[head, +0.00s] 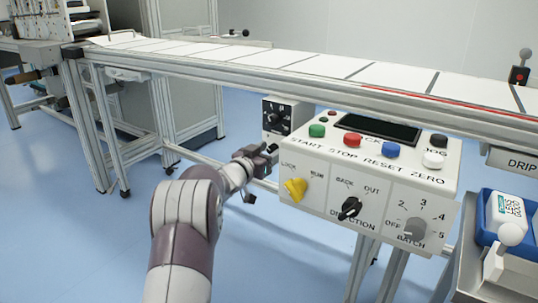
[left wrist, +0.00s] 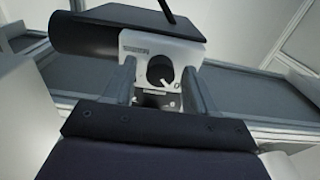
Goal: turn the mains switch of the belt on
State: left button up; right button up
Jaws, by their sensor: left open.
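In the left wrist view a white switch box (left wrist: 138,43) carries a round black rotary knob (left wrist: 158,70). A pale mark on the knob's lower right points towards what looks like a 0. My left gripper (left wrist: 160,74) is open, with one finger on each side of the knob. I cannot tell whether the fingers touch it. In the head view my left gripper (head: 268,163) is under the belt (head: 310,68), left of the control panel (head: 378,160). I cannot make out the white switch box there. My right gripper is out of view.
A black-faced dial box (head: 278,117) hangs close above my left gripper. The panel has coloured buttons, a yellow lock knob (head: 295,188) and a black direction knob (head: 350,208). A dark cylinder (left wrist: 85,38) lies beside the switch box. Blue floor is open at lower left.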

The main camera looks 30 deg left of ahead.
pick_arm(q)
jog(key=shift+c, duration=0.3)
grip_shut()
